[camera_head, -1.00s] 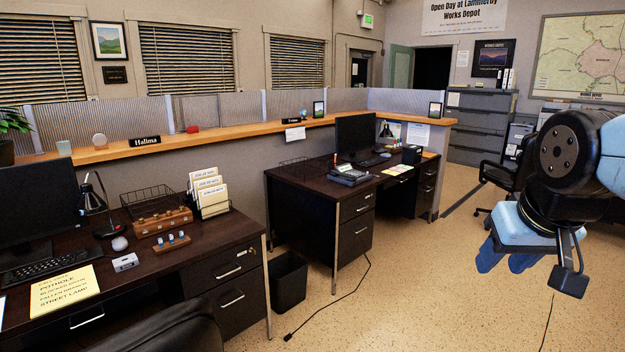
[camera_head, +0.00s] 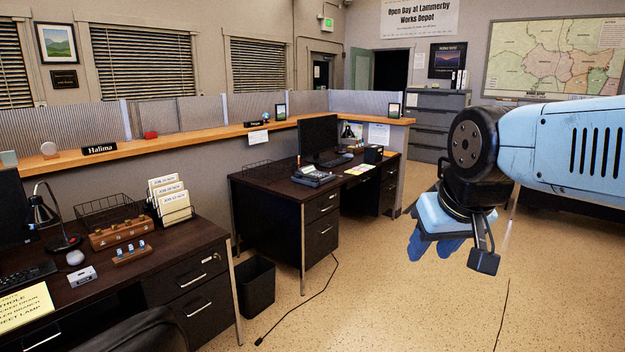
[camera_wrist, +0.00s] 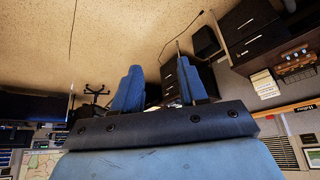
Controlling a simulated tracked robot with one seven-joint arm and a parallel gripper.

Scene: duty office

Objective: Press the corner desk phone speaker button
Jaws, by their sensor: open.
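My gripper (camera_head: 432,246) hangs to the right of that desk, over open floor and well apart from the phone. Its blue fingers point down. In the wrist view the two blue fingers (camera_wrist: 157,88) stand apart with nothing between them. I cannot make out the phone in the wrist view.
The near desk (camera_head: 205,240) at left holds a wire basket (camera_head: 107,210), card files (camera_head: 170,198) and a lamp. A black bin (camera_head: 255,284) stands between the desks. A cable (camera_head: 306,302) lies on the floor. Open floor spreads right of the farther desk.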

